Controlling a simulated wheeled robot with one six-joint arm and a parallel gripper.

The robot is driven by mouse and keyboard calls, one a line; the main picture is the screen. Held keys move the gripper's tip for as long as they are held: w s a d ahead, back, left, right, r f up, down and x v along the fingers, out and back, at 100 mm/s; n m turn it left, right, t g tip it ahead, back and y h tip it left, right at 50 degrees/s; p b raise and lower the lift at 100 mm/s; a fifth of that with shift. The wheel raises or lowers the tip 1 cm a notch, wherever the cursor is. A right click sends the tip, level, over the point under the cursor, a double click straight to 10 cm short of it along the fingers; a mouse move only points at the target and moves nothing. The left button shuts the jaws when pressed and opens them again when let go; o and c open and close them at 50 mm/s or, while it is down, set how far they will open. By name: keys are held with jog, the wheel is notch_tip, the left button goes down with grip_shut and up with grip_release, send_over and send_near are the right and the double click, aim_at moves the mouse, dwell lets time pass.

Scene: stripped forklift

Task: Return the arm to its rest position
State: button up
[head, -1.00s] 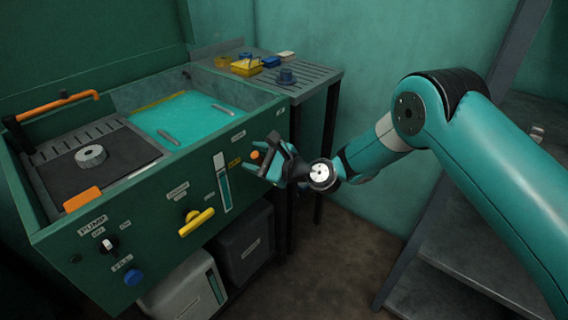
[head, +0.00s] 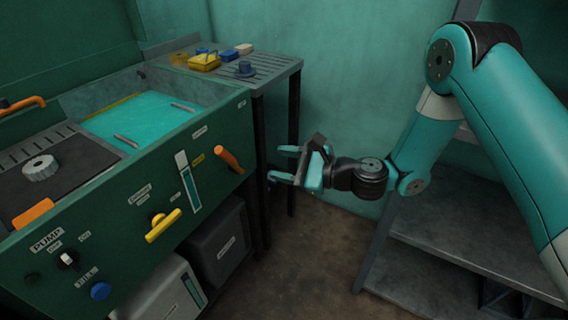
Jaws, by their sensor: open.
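My gripper (head: 278,164) is open and empty, with its two fingers pointing left. It hangs in the air to the right of the green machine (head: 108,196), in front of the side table. A gap shows between the fingertips and the orange handle (head: 228,160) on the machine's front panel. My teal arm comes in from the right edge of the view and bends down to the gripper.
The front panel carries a yellow handle (head: 163,225), a pump switch (head: 68,260) and a blue knob (head: 101,291). A slatted side table (head: 276,66) holds yellow and blue items. Grey shelves (head: 470,250) stand at the right. Floor is clear below the gripper.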

jog(key=shift+r, duration=0.1)
jog(key=s+r+n+g+h+p, duration=0.2)
jog(key=s+r+n+g+p, duration=0.1)
jog(key=s+r+n, duration=0.4)
jog(key=s+r+n+g+h+p, duration=0.25)
jog(key=s+r+n+g, duration=0.2)
jog(key=r+n, duration=0.45)
jog(key=s+d+r+n+h+p, duration=0.4)
jog(key=s+d+r+n+h, duration=0.2)
jog(key=s+d+r, duration=0.3)
jog(key=s+d+n, duration=0.1)
jog(key=s+d, duration=0.2)
jog(key=s, duration=0.2)
jog(key=shift+s+d+n+t+h+p, duration=0.2)
jog(key=shift+d+n+t+h+p, duration=0.1)
jog(key=shift+d+t+h+p, duration=0.1)
jog(key=shift+r, duration=0.15)
